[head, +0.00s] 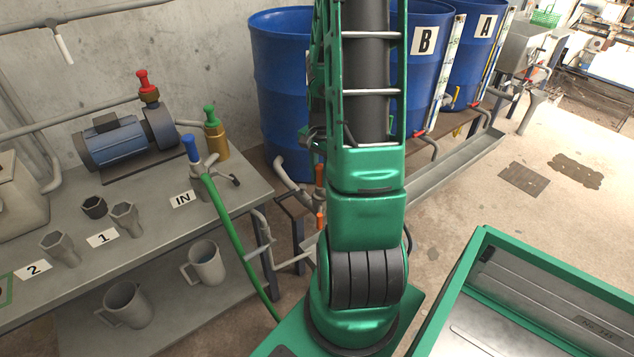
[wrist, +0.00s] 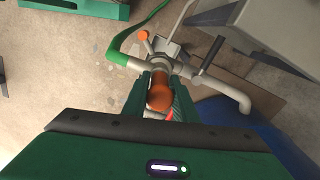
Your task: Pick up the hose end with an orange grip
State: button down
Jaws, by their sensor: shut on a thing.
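The hose end's orange grip (wrist: 160,93) is between the two dark green fingers of my gripper (wrist: 159,85) in the wrist view. The fingers are shut on it. A pale grey fitting lies just beyond the grip, and a green hose (wrist: 122,45) meets it from the upper left. In the head view my gripper is hidden behind my arm. Orange parts (head: 320,220) show at the arm's left edge there; I cannot tell which of them is the held grip.
A grey bench (head: 245,185) at left holds a blue pump (head: 125,145), sockets and a blue-topped fitting (head: 190,148) with a green hose. Blue drums (head: 280,90) stand behind my arm. In the wrist view, pale pipes (wrist: 235,97) and a second orange knob (wrist: 143,35) are close by.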

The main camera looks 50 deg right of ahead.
aim_at(320, 167)
jog(key=shift+r, duration=0.5)
jog(key=r, duration=0.3)
jog(key=shift+a+r, duration=0.2)
jog(key=shift+r, duration=0.05)
jog(key=s+a+r, duration=0.3)
jog(key=a+r, duration=0.3)
jog(key=a, duration=0.5)
jog(key=shift+r, duration=0.25)
jog(key=shift+w+f, duration=0.1)
